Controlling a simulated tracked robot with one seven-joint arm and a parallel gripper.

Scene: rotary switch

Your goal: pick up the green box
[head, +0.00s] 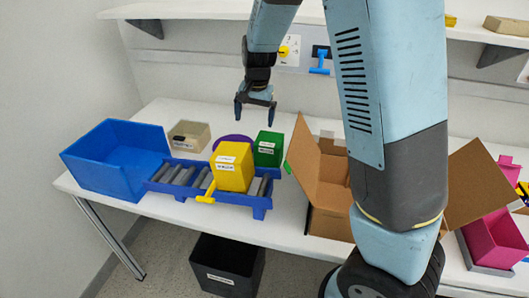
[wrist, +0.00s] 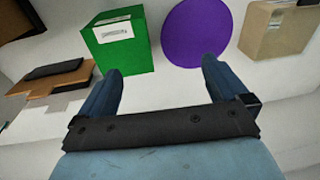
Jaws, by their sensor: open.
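The green box (head: 268,149) stands on the white table, behind and to the right of the yellow box (head: 233,167). It has a white label on its front. In the wrist view the green box (wrist: 118,44) is at upper left, beyond the left finger. My gripper (head: 256,109) is open and empty, above the table and above the green box. Both fingers also show in the wrist view (wrist: 160,82), with bare table between them. The gripper does not touch the green box.
A purple round thing (head: 232,143) and a beige box (head: 189,136) stand near the green box. A blue roller rack (head: 259,203) carries the yellow box. A blue bin (head: 115,158) is at left, an open cardboard box (head: 325,188) at right. A shelf hangs above.

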